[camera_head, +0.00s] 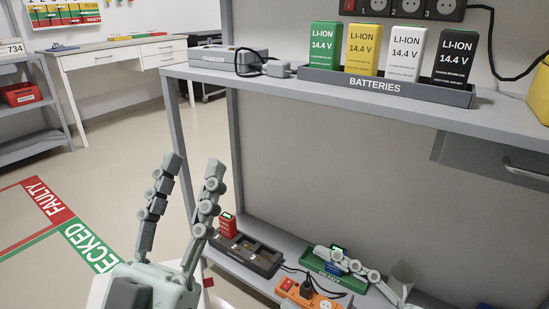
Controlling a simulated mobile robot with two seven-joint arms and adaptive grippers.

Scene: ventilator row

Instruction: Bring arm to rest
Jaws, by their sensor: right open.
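My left gripper (193,166) stands upright at the left centre, in front of the shelf unit. Its two jointed fingers point up and are apart, with nothing between them. My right gripper (345,261) is low at the right, at the lower shelf. One of its fingers reaches leftward across the green tray (352,282), whose label is partly covered. Its other finger is hard to make out. The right gripper is open; whether it touches the tray or the small dark-and-green item (337,249) behind the finger I cannot tell.
The upper shelf holds a charger (226,59) and a BATTERIES tray (390,86) with several Li-ion packs. The lower shelf (262,279) carries a dark slotted tray (249,253), a red battery (228,225) and an orange power strip (308,298). The floor at left is clear, with marked zones.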

